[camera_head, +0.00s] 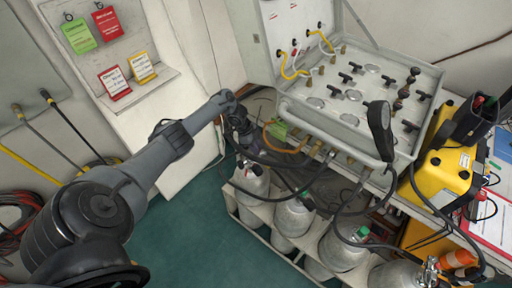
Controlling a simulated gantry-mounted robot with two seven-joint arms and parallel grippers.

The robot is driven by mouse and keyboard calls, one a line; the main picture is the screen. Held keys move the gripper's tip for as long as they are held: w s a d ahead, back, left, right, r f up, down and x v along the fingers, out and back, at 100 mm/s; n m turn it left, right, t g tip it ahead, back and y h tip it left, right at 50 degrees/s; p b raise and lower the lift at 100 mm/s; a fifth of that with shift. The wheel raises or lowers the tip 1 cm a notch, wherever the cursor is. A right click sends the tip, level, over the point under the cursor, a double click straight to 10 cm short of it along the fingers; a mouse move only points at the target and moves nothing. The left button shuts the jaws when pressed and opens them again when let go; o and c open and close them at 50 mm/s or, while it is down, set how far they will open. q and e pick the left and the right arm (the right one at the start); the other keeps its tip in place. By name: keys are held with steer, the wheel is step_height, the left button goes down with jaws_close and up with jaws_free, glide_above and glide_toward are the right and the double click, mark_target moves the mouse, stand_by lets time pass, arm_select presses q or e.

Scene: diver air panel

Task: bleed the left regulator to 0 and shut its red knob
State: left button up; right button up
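My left arm reaches in from the left, and my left gripper (242,130) is at the left side of the air panel, among dark hoses. Its fingers are small and dark here, and I cannot tell whether they are open or shut. The grey air panel (318,118) carries black T-handles, round dials and brass fittings. Its raised lid (285,18) has yellow hoses and small red spots. I cannot make out which part is the left regulator or its red knob, and the dial readings are too small to read. My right gripper is not in view.
Several grey cylinders (293,217) stand in a rack under the panel, with loose hoses around them. A yellow case (446,172) is at the right. Coloured tags (80,36) hang on the left wall. Green floor (190,235) is clear at lower middle.

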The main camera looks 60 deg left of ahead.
arm_select(q)
steer(key=o, duration=0.4)
steer(key=shift+s+a+r, duration=0.1)
steer(key=shift+s+r, duration=0.05)
steer(key=shift+r, duration=0.3)
steer(key=shift+p+v, duration=1.6)
steer(key=shift+v, duration=3.35)
